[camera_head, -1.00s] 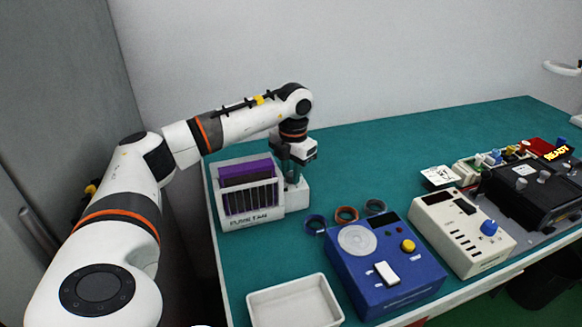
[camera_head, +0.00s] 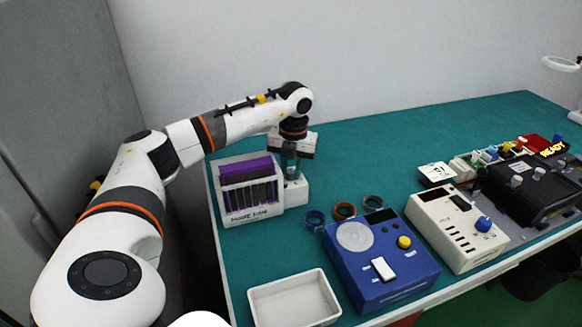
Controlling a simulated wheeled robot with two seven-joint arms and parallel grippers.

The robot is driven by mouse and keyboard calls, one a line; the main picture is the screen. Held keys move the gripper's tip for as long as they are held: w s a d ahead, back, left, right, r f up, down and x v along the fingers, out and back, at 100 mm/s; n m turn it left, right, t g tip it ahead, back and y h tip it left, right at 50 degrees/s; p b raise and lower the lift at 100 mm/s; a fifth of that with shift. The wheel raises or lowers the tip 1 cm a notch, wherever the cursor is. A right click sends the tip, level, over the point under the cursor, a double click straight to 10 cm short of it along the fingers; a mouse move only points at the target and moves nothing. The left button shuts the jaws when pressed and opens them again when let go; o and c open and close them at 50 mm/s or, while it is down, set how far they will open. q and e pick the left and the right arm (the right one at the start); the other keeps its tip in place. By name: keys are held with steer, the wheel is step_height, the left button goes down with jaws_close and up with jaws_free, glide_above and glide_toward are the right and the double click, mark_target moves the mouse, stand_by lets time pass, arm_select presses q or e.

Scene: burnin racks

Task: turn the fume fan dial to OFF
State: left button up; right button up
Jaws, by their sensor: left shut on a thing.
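The fume fan (camera_head: 238,208) is a white box with a slatted front and a purple filter (camera_head: 250,168) in its top, at the left end of the green table. A lower white block (camera_head: 296,192) joins its right side. My left gripper (camera_head: 291,170) points straight down over that block, its fingers reaching down to the block's top. It is shut on the fan dial, which the fingers hide. The dial's pointer and its OFF mark cannot be made out. My right gripper is not in view.
A white tray (camera_head: 262,312) lies at the front edge. Several coloured rings (camera_head: 345,210) lie right of the fan, behind a blue box (camera_head: 400,279) with a yellow knob. A white box with a blue knob (camera_head: 448,245) and black equipment (camera_head: 515,200) stand further right. The table behind is clear.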

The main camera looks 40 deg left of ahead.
arm_select(q)
steer(key=o, duration=1)
steer(key=shift+f, duration=0.1)
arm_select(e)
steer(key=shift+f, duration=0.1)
